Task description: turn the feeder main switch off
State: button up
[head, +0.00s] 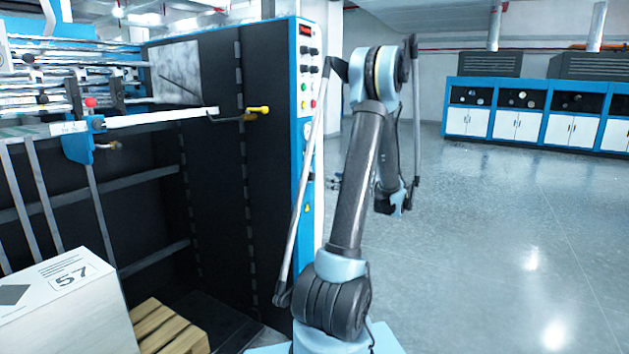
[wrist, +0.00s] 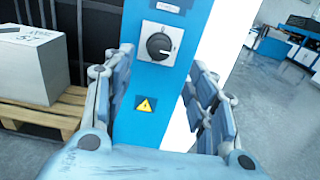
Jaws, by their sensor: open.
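The feeder main switch (wrist: 159,45) is a black rotary knob on a pale square plate, on a blue panel (wrist: 126,128) in the wrist view. A pale line on the knob points toward the lower right. My gripper (wrist: 160,88) is open and empty, with one finger on each side of the panel, below the switch and apart from it. In the head view my arm stands in front of the blue machine column (head: 298,150).
A yellow warning sign (wrist: 145,104) sits below the switch. Knobs and coloured buttons (head: 308,75) line the upper column. Blue-and-white cabinets (head: 520,120) stand far back. The floor at right is clear.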

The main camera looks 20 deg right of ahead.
aim_at(314, 176)
jog(key=x, duration=1)
jog(key=c, duration=1)
